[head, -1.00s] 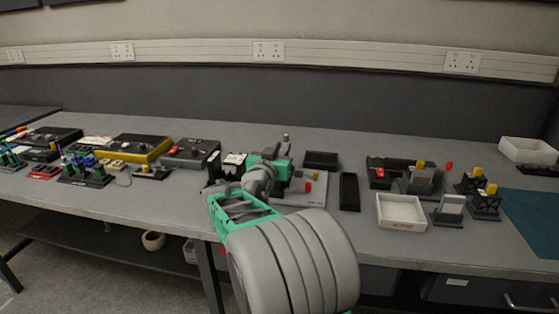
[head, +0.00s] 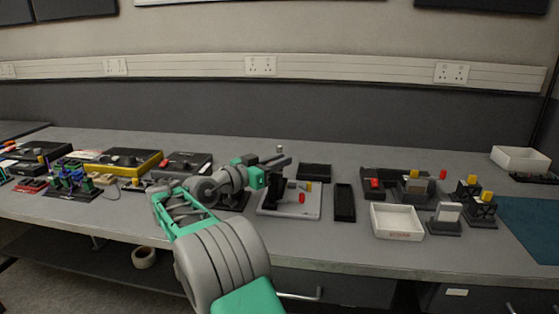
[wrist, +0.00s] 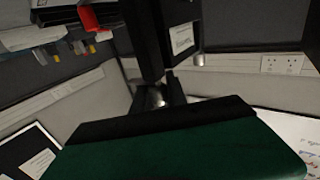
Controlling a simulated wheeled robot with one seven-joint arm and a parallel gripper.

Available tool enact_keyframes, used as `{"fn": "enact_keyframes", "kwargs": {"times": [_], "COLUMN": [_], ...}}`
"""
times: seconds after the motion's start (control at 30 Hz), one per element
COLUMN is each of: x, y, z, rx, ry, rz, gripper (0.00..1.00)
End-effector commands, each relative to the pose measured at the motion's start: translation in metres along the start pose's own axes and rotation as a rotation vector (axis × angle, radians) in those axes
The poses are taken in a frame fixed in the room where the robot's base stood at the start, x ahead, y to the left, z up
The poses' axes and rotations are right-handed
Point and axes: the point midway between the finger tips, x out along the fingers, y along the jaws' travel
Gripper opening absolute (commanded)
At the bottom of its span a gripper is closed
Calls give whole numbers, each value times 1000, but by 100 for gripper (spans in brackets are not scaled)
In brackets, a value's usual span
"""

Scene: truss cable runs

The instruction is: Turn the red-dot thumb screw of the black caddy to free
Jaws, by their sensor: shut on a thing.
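My gripper (head: 276,163) reaches in from the left over a light grey plate fixture (head: 302,212) on the bench. A dark upright part stands on this plate under the gripper, and a small silver knob (head: 280,149) shows just above the jaws. In the wrist view a black part with a white label (wrist: 181,40) stands between the jaws, which are shut on it. A small silver piece (wrist: 155,97) shows lower down. I cannot make out a red dot or which way the thumb screw is turned. A red knob (head: 302,198) and a yellow knob (head: 309,187) are on the plate.
A long black tray (head: 344,203) and a white tray (head: 398,222) lie to the right. Black stands with yellow tops (head: 473,181) are beyond them. Black and yellow boxes (head: 127,162) fill the left. Another black tray (head: 314,171) lies behind.

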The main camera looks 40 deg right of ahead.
Motion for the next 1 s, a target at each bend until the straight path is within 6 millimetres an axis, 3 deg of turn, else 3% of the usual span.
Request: {"fn": "enact_keyframes", "kwargs": {"times": [0.3,0.33,0.6,1.0], "x": [0,0,0,0], "y": [0,0,0,0], "z": [3,3,2,-7], "rx": [-6,-6,-3,-1], "ry": [-3,-3,-2,0], "rz": [1,1,0,-1], "gripper": [0,19,40,40]}}
